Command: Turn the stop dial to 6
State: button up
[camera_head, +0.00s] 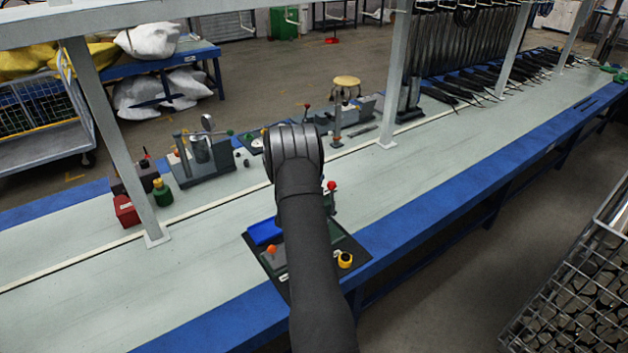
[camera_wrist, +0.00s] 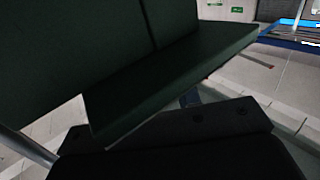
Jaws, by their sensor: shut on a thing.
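My arm reaches over the bench in the head view, with its wrist (camera_head: 294,152) above the middle. The arm hides my fingers there. In the wrist view, large dark slabs fill most of the picture, and my gripper (camera_wrist: 170,112) appears as part of these shapes. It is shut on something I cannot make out. I cannot single out the stop dial or read a number. Near the arm lies a dark board (camera_head: 352,243) with a blue block (camera_head: 265,232), an orange knob (camera_head: 272,250) and a yellow ring-like part (camera_head: 345,260). A red knob (camera_head: 332,186) stands behind it.
A grey fixture (camera_head: 205,160), a red box (camera_head: 126,211) and a green bottle (camera_head: 162,192) stand at the left back. White posts (camera_head: 110,140) rise from the bench. The bench right of the arm (camera_head: 440,180) is clear. A wire basket (camera_head: 580,290) stands at the lower right.

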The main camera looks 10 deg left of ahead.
jog(key=m+g+h, duration=0.1)
jog(key=h, duration=0.1)
jog(key=m+g+h, duration=0.1)
jog(key=m+h, duration=0.1)
jog(key=h, duration=0.1)
jog(key=shift+a+m, duration=0.15)
jog(key=shift+m, duration=0.15)
jog(key=m+g+h, duration=0.3)
jog(key=h, duration=0.1)
jog(key=shift+m+h, duration=0.3)
jog(key=shift+h, duration=0.1)
jog(key=m+g+h, duration=0.3)
jog(key=m+g, duration=0.1)
jog(key=g, duration=0.1)
jog(key=shift+m+g+h, duration=0.7)
jog(key=shift+m+g, duration=0.2)
jog(key=shift+g, duration=0.7)
jog(key=shift+m+g, duration=0.8)
jog(key=shift+g, duration=0.4)
jog(key=shift+d+r, duration=0.1)
jog(key=shift+d, duration=0.1)
jog(key=o, duration=0.9)
jog(key=shift+n+t, duration=1)
jog(key=shift+t, duration=0.5)
